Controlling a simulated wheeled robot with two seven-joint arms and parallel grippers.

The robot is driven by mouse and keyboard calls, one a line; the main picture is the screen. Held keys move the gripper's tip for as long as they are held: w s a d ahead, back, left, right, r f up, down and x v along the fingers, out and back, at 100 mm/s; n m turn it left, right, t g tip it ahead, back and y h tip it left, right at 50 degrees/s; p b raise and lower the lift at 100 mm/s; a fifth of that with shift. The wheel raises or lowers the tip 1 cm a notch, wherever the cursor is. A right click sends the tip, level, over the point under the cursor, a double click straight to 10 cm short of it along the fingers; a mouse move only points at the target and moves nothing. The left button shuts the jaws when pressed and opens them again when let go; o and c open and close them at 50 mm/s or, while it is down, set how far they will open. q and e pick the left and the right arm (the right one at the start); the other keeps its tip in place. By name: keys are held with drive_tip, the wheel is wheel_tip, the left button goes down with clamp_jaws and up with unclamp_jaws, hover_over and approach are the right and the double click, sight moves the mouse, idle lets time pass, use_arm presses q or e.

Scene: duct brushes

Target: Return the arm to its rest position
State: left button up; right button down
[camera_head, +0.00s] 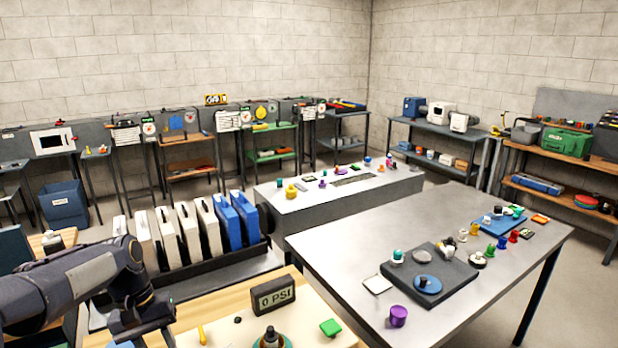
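My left arm comes in from the left edge at the lower left. Its gripper (145,322) points down over the left end of the light wooden bench (225,318), close to the bottom of the picture. The fingertips are dark and partly cut off or hidden, so I cannot tell whether they are open or hold anything. My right arm and gripper are not in view.
A gauge reading "0 PSI" (273,295), a green block (330,327) and a yellow tool (202,334) are on the near bench. A rack of white and blue cases (236,217) stands behind. A grey table (330,262) with small coloured parts is at right.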

use_arm(q)
drive_tip(key=s+d+r+m+t, duration=0.1)
drive_tip(key=s+d+r+t, duration=0.15)
drive_tip(key=s, duration=0.35)
drive_tip(key=s+d+r+m+t, duration=0.1)
drive_tip(key=s+r+t, duration=0.15)
drive_tip(key=s, duration=0.45)
drive_tip(key=s+d+f+m+t+h, duration=0.1)
drive_tip(key=s+d, duration=0.3)
drive_tip(key=s, duration=0.4)
drive_tip(key=shift+d+f+t, duration=0.35)
drive_tip(key=shift+f+t, duration=0.45)
idle(1.0)
